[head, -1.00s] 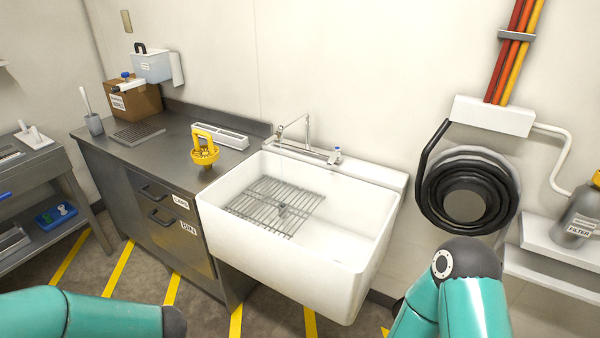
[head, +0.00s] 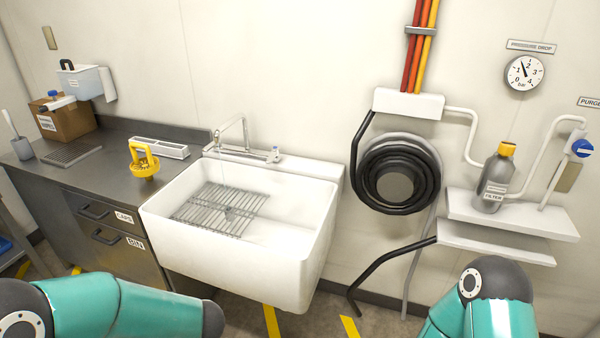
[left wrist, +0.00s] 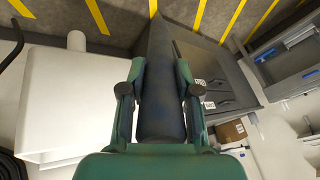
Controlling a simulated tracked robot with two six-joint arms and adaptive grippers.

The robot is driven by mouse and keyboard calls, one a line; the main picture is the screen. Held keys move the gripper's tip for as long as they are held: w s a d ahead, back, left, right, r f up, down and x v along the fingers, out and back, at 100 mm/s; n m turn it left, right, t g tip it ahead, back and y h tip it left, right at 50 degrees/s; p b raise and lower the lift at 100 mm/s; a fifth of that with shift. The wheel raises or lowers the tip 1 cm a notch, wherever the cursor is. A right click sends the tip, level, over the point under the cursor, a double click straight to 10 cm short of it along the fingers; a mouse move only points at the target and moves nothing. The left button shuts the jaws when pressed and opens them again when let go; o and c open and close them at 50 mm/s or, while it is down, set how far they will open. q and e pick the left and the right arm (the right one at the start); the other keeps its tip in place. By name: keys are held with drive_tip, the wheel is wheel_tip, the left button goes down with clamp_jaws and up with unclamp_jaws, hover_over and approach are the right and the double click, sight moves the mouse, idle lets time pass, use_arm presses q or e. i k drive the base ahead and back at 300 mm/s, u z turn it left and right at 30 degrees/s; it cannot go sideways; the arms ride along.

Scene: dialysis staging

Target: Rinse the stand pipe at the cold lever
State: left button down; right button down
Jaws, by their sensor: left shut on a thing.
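A dark grey pipe (left wrist: 162,95), which looks like the stand pipe, lies between the two fingers of my left gripper (left wrist: 158,92). The left gripper is shut on it, and the pipe's far end reaches up the left wrist view. In the head view, the white sink (head: 300,255) stands in the middle with a metal tap (head: 240,135) at its back wall. A small blue-marked lever (head: 273,154) sits at the right end of the tap; its labelling is too small to read. Both my grippers are outside the head view, where only arm links show.
A wire rack (head: 215,208) lies in the sink. A yellow strainer-like thing (head: 144,160) stands on the steel counter (head: 95,175) to the left. A coiled black hose (head: 396,180) hangs on the wall, and a grey filter bottle (head: 494,180) stands on the right shelf (head: 515,215).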

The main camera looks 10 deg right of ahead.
sight(275, 150)
drive_tip(key=u, duration=1.6)
drive_tip(key=i, duration=0.1)
drive_tip(key=z, duration=2.6)
drive_tip(key=k, duration=1.1)
drive_tip(key=u, duration=1.5)
drive_tip(key=i, duration=1.6)
drive_tip(key=z, duration=0.35)
